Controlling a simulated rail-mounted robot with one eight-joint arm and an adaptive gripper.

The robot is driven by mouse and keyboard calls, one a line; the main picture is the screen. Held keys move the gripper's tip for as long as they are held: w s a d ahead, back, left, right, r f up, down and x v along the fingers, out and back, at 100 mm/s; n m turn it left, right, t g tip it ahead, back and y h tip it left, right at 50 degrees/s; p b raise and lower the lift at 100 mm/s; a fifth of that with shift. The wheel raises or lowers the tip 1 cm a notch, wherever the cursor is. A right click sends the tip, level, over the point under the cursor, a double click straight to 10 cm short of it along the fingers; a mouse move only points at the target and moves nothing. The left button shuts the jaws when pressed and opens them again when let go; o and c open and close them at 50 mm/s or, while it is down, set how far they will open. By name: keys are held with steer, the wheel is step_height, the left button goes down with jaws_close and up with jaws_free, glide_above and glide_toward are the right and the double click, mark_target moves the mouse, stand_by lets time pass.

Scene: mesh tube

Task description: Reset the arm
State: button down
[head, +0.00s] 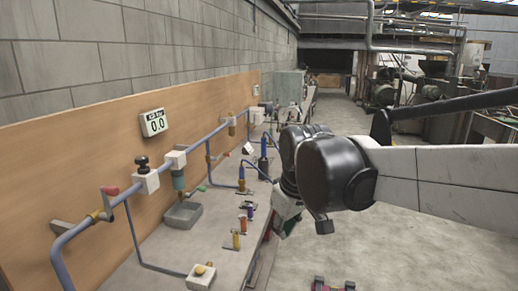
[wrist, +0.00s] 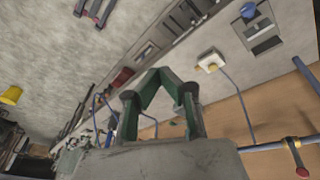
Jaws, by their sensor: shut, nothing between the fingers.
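My arm reaches in from the right of the head view and ends beyond the front edge of the workbench (head: 215,240). My gripper (head: 287,212) hangs below the dark wrist joint there, and only a bit of its green and white body shows; its fingertips are hard to make out. In the wrist view the two green fingers of my gripper (wrist: 160,74) meet at the tips in a pointed arch. The gripper is shut and empty, apart from anything on the bench.
A blue pipe (head: 123,198) with valves runs along the wooden backboard (head: 70,150). A grey tray (head: 182,215), a white box with a yellow button (head: 200,276) and small coloured parts stand on the bench. The floor (head: 390,250) at right is mostly open.

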steer(key=s+d+f+m+t, duration=0.2)
steer(key=s+d+f+m, duration=0.1)
steer(key=s+d, duration=0.4)
steer(key=s+d+f+m+t+h+b, duration=0.1)
steer(key=s+d+f+m, duration=0.2)
steer(key=s+d, duration=0.4)
steer(key=shift+s+m+t, duration=0.4)
steer(key=shift+s+m, duration=0.25)
steer(key=shift+m, duration=0.05)
steer(key=c, duration=2.4)
jaws_free()
steer(key=shift+d, duration=0.1)
